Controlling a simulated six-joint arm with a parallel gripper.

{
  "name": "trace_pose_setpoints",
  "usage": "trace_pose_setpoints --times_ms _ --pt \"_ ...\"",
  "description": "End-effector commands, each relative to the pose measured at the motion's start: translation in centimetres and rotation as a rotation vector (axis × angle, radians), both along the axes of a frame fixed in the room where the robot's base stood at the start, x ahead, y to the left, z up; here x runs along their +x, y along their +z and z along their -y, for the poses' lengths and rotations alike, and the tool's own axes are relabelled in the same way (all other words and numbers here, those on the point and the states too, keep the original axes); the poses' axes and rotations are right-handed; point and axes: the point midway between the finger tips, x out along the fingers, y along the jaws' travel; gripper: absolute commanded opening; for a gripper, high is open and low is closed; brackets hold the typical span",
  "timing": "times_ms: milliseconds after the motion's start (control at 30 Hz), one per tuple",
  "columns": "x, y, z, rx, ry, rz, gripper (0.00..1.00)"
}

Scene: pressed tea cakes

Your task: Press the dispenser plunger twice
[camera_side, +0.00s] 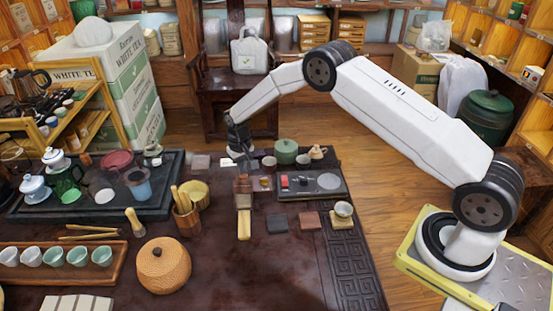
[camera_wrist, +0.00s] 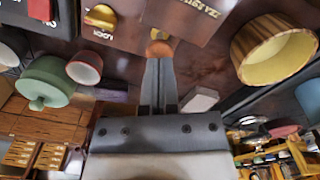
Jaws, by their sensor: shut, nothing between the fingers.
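My gripper (camera_wrist: 160,62) is shut and empty, with its fingertips pointing down over the table. In the wrist view, a copper-coloured round knob (camera_wrist: 159,48), which looks like the dispenser plunger, shows right at the fingertips beside a brown lettered box (camera_wrist: 183,14). I cannot tell whether the fingertips touch the knob. In the side view, my gripper (camera_side: 240,153) is just above and behind a small brown box-like dispenser (camera_side: 243,184). The plunger is too small to make out there.
A green lidded pot (camera_side: 286,151) and small cups stand right of my gripper. A black tray (camera_side: 305,195) lies to the right. A wooden cup of tools (camera_side: 186,219) stands at front left. Small flat blocks, such as a dark one (camera_side: 276,224), lie in front.

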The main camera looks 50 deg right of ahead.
Motion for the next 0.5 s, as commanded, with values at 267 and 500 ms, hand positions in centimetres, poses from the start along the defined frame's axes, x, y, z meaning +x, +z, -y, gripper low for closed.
trace_pose_setpoints --times_ms 267,500 --pt "-0.01 -0.63 0.0 0.0 0.0 -0.001 0.0" --pt "0.0 -1.1 0.0 0.0 0.0 0.0 0.0"
